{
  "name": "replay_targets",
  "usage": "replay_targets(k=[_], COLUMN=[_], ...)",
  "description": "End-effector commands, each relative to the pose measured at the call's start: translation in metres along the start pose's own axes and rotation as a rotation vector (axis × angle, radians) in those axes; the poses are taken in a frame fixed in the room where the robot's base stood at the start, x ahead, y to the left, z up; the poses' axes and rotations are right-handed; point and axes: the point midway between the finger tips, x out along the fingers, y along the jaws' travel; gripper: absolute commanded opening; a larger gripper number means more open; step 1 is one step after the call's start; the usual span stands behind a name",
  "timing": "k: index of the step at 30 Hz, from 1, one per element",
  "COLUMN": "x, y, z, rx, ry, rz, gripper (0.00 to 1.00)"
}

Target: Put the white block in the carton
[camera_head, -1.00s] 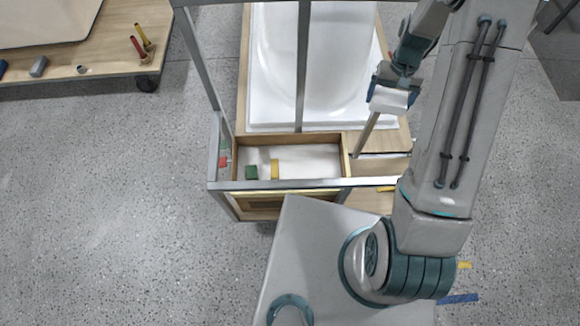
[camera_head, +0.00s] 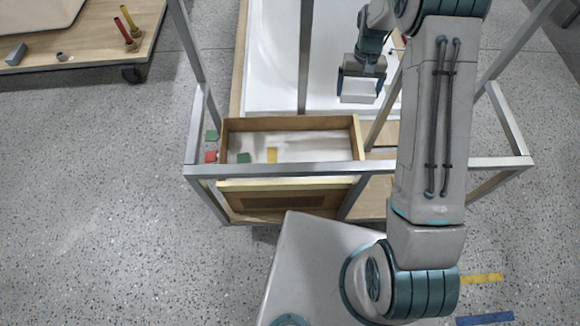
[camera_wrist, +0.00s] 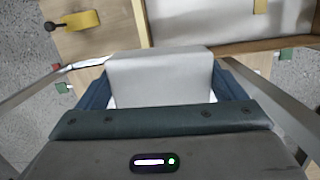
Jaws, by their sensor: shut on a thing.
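My gripper (camera_head: 361,88) is shut on the white block (camera_head: 358,90), which hangs below the fingers over the near right part of the white tub. In the wrist view the white block (camera_wrist: 160,78) fills the space between the two blue fingers. The carton (camera_head: 292,124) is an open wooden-brown box in the metal frame, to the left of and nearer than the gripper. It has a pale inside with a green block (camera_head: 244,158) and a yellow block (camera_head: 272,155) in it. The held block is apart from the carton. In the wrist view the carton's wall (camera_wrist: 215,46) shows beyond the block.
Metal frame posts (camera_head: 305,60) and a front rail (camera_head: 440,164) stand around the carton. The white bathtub shell (camera_head: 275,60) lies behind it. A red block (camera_head: 211,156) and another green block (camera_head: 212,135) are left of the carton. A wooden cart (camera_head: 90,45) stands at upper left.

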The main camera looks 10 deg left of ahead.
Motion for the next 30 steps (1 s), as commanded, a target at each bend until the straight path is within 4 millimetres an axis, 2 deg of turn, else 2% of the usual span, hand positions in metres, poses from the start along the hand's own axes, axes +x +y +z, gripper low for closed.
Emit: replay_targets(k=[1, 9, 15, 19, 23, 30], x=[0.025, 0.081, 0.108, 0.115, 0.12, 0.148], y=[-0.006, -0.033, -0.047, -0.052, -0.053, -0.05], z=[-0.008, -0.034, -0.046, -0.05, -0.047, -0.013], rx=[-0.01, -0.052, -0.072, -0.079, -0.082, -0.082], ry=[0.002, 0.002, 0.002, 0.002, 0.001, 0.0], rz=[0.001, 0.008, 0.012, 0.013, 0.014, 0.014], gripper=[0.69, 0.69, 0.69, 0.69, 0.69, 0.69])
